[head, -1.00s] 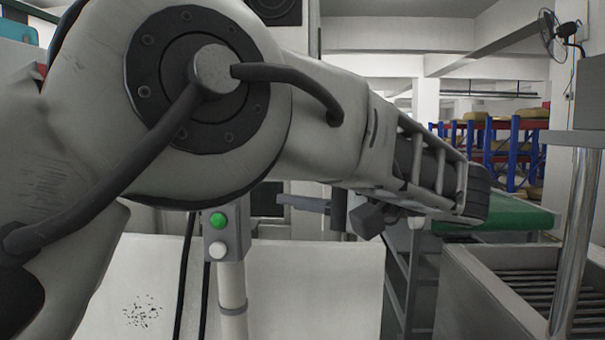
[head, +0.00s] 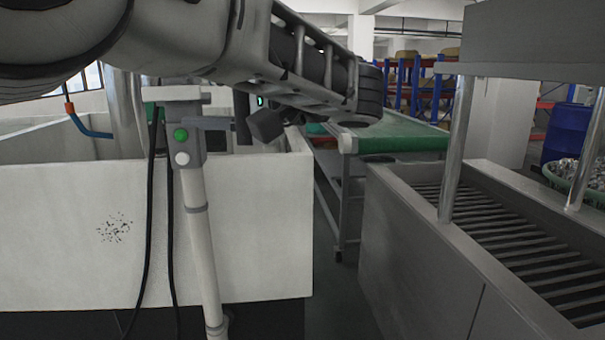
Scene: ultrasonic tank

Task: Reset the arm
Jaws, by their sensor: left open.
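My left arm comes in from the upper left and stretches across the top of the head view. Its left gripper (head: 254,121) shows only in part below the forearm, as dark pieces that stand apart. It is open, and I see nothing between its fingers. It appears above the right rear part of a white tank (head: 250,235); its height over the tank is hard to tell. The forearm hides most of the gripper. My right gripper is out of view.
A post with a green and a white button (head: 186,147) stands before the tank, with black cables beside it. A green conveyor (head: 400,137) lies behind. A grey slatted trough (head: 420,225) fills the right. A blue barrel (head: 566,132) and green basket (head: 580,178) stand far right.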

